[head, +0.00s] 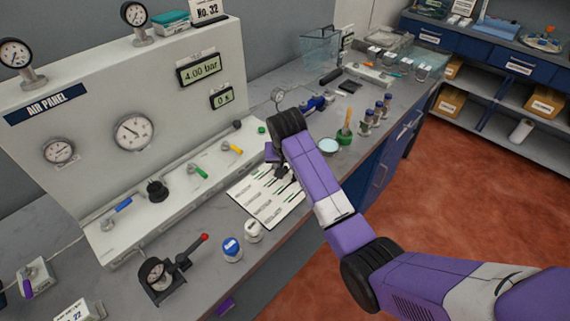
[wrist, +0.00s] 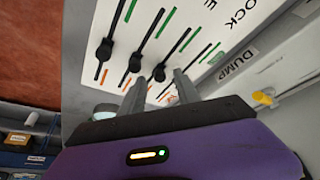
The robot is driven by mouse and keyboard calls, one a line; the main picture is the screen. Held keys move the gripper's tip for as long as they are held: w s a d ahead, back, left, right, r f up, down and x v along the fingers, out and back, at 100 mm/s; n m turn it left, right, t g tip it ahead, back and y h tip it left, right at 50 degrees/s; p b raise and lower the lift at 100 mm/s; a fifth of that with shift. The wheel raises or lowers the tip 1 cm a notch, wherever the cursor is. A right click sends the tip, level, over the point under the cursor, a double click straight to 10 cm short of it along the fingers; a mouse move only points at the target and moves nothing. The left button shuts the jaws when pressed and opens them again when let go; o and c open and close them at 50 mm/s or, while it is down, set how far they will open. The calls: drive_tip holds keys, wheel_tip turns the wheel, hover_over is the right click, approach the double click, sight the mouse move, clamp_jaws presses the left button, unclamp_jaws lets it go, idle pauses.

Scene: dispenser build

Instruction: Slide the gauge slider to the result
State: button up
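The white gauge board (head: 262,208) lies flat on the bench, with several slots marked in green and orange. In the wrist view the board (wrist: 190,18) has black sliders in its slots: one on the left (wrist: 104,50), one in the middle (wrist: 136,61) and one on the right (wrist: 159,73). My gripper (wrist: 159,78) is open and points down at the board. The right slider shows between its two fingertips; I cannot tell whether they touch it. In the head view my gripper (head: 283,172) is over the board's far right part, partly hidden by my wrist.
The air panel (head: 130,130) with dials and coloured levers stands behind the board. A blue-capped jar (head: 232,250) and a white jar (head: 253,231) stand near the board's front left.

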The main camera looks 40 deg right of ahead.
drive_tip(key=shift+w+f, duration=0.1)
drive_tip(key=shift+f, duration=0.15)
clamp_jaws()
idle(1.4)
